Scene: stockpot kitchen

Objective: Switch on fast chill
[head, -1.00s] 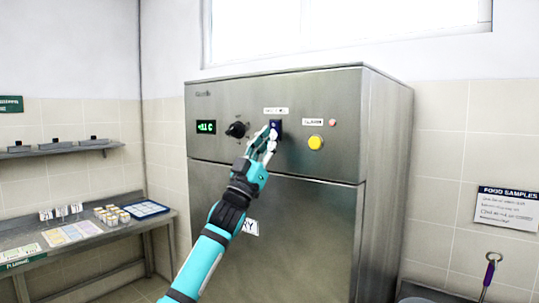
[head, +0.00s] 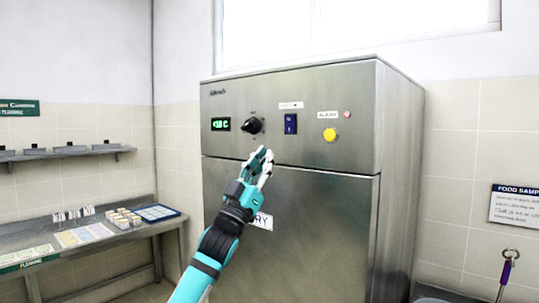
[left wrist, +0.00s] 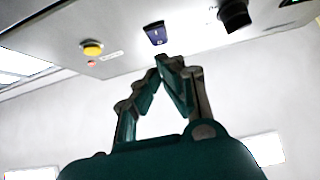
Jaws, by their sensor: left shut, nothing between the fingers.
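A steel cabinet (head: 300,225) has a control strip along its top. On the strip are a green-lit display (head: 220,124), a black knob (head: 252,125), a dark blue rocker switch (head: 290,124) under a small label, and a yellow button (head: 330,135) with a small red lamp (head: 347,114). The switch also shows in the left wrist view (left wrist: 154,34). My left gripper (head: 264,156) is shut and empty, below and left of the switch, apart from it in the head view. In the left wrist view its fingertips (left wrist: 163,62) are just below the switch. My right gripper is not in view.
A steel bench (head: 150,228) at the left holds small containers, cards and a blue tray (head: 158,213). A shelf (head: 65,152) is on the wall above it. A food samples sign (head: 515,205) hangs at the right.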

